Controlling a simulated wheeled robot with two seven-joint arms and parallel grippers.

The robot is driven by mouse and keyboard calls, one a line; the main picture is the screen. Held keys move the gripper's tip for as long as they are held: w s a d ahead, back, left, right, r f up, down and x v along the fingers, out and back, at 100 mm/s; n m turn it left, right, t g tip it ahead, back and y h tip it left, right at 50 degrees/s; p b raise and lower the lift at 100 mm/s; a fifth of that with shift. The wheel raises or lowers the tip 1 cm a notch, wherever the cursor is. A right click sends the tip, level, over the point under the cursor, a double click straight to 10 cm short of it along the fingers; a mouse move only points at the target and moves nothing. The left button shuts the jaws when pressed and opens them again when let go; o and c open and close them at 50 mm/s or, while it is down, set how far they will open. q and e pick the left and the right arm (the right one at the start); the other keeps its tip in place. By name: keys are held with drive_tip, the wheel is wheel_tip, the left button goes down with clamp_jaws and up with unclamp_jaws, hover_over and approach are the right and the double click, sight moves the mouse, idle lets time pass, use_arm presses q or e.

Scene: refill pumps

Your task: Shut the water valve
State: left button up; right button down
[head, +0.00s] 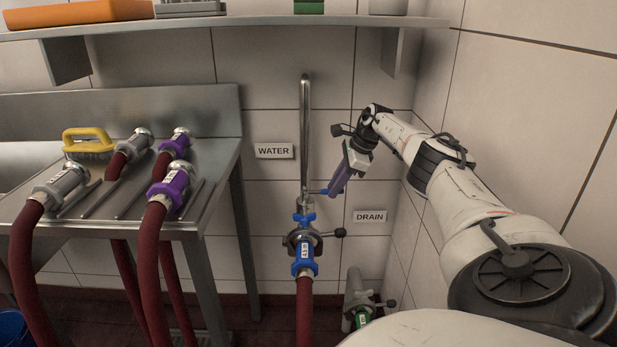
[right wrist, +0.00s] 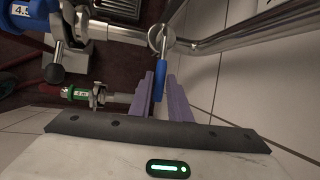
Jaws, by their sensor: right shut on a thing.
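The water pipe (head: 305,130) rises up the tiled wall beside the WATER sign (head: 274,151). Its valve has a blue lever (head: 319,192) that sticks out to the right, across the upright pipe. In the right wrist view the blue lever (right wrist: 158,83) shows with its metal stem joined to the pipe. My right gripper (head: 333,190) reaches in from the right, and its purple fingers are shut on the blue lever, one finger on each side. Below, a blue coupling (head: 304,258) joins a dark red hose to the pipe. My left gripper is in neither view.
A drain pipe with a green coupling (head: 362,319) stands low at the right, under the DRAIN sign (head: 369,216). A steel bench (head: 215,150) at the left holds a yellow brush (head: 88,142) and several hose ends. A shelf (head: 230,22) runs above. The right wall is close to my arm.

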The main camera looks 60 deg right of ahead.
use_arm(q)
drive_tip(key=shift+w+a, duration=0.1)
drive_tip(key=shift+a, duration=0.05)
use_arm(e)
drive_tip(key=c, duration=1.6)
unclamp_jaws()
drive_tip(key=shift+c, duration=0.2)
use_arm(q)
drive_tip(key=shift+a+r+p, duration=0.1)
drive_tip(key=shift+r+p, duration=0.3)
drive_tip(key=shift+p, duration=0.7)
use_arm(e)
drive_tip(key=v, duration=1)
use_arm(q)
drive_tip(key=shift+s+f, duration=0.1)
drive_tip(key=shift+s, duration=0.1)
use_arm(e)
drive_tip(key=shift+d+r, duration=0.1)
